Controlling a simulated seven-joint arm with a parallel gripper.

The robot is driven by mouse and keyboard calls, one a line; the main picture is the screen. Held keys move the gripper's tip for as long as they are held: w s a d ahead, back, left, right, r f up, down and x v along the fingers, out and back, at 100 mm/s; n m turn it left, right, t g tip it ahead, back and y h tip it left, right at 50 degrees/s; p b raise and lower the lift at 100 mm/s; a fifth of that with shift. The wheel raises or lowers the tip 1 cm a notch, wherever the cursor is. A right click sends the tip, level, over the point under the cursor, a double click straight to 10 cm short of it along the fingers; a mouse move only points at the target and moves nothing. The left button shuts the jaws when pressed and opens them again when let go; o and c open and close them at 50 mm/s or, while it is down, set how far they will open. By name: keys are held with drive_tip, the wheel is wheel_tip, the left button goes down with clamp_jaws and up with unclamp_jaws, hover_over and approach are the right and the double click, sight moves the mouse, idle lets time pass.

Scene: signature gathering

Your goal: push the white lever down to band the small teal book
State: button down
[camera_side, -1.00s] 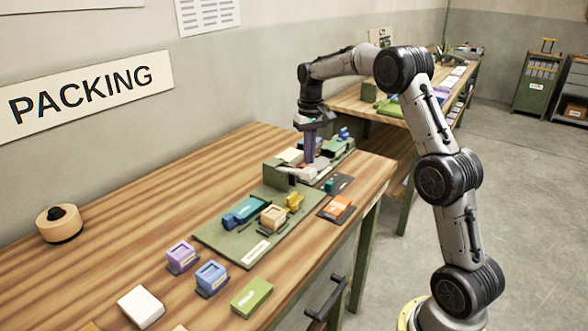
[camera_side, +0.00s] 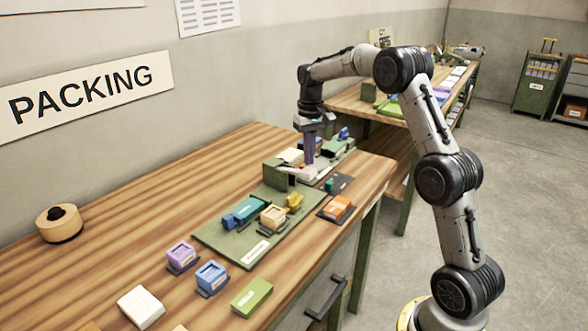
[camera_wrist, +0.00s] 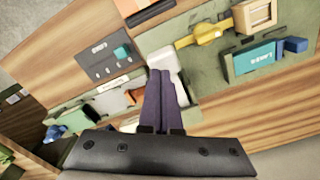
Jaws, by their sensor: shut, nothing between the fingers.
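My gripper (camera_side: 309,160) is shut and empty, pointing down over the green banding station (camera_side: 278,176) at the far end of the bench. In the wrist view its dark fingertips (camera_wrist: 160,74) lie against or just over the white lever (camera_wrist: 174,62); whether they touch is unclear. In the side view the fingers partly hide the pale lever area (camera_side: 308,174). A teal book with white lettering (camera_wrist: 254,59) lies on the green mat, also in the side view (camera_side: 243,211). A small teal block (camera_wrist: 121,52) sits on a dark plate beside the station.
A yellow piece (camera_side: 294,202) and a tan block (camera_side: 273,217) stand on the mat. An orange block (camera_side: 337,207) is near the bench edge. Purple (camera_side: 181,256) and blue (camera_side: 211,277) blocks are nearer the camera. The left bench is mostly clear.

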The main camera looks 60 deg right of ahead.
sight(309, 168)
drive_tip(key=shift+f, duration=3.2)
idle(0.6)
drive_tip(key=shift+r, duration=4.6)
